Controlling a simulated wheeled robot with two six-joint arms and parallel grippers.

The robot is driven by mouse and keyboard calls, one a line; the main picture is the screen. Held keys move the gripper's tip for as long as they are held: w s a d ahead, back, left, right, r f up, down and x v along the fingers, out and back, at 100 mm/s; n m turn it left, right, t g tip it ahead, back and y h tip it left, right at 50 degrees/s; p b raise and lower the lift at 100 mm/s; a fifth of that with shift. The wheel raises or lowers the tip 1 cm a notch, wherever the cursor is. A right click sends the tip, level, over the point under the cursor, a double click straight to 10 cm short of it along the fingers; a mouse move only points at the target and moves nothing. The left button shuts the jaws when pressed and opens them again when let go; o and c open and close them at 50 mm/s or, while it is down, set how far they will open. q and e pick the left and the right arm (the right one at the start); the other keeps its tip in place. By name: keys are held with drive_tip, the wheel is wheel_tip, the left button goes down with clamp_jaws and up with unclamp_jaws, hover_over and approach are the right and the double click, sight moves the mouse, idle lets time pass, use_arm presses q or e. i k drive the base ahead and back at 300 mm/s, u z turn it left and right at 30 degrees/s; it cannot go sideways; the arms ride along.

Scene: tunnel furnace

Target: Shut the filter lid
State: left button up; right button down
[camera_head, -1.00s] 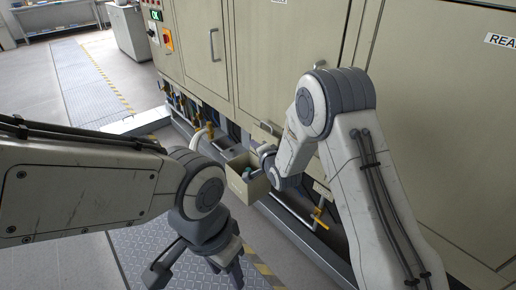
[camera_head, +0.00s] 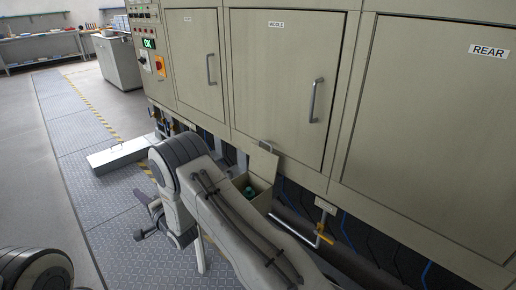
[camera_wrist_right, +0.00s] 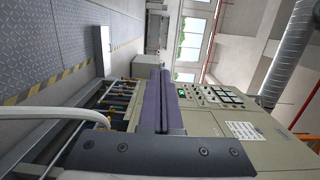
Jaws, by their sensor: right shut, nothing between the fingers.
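The filter box (camera_head: 262,200) is a beige open box low on the furnace front in the head view, partly hidden behind my right arm. Its lid (camera_head: 264,162) stands raised at the back, with a small handle on its upper edge. A teal-green part (camera_head: 248,191) shows inside. My right gripper (camera_head: 142,235) is left of the box, apart from it, over the floor plates. In the right wrist view its dark fingers (camera_wrist_right: 157,75) are together and empty. Only a dark joint of my left arm shows at bottom left; the left gripper is out of view.
The beige furnace front (camera_head: 275,70) with closed, handled doors stands close behind the box. A yellow-handled pipe valve (camera_head: 322,235) is right of the box. A low light-coloured ledge (camera_head: 118,156) lies left. The floor plates (camera_head: 95,195) at left are clear.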

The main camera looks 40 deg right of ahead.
sight(263, 163)
drive_tip(key=k, duration=0.9)
drive_tip(key=z, duration=0.9)
drive_tip(key=i, duration=1.05)
drive_tip(key=u, duration=0.05)
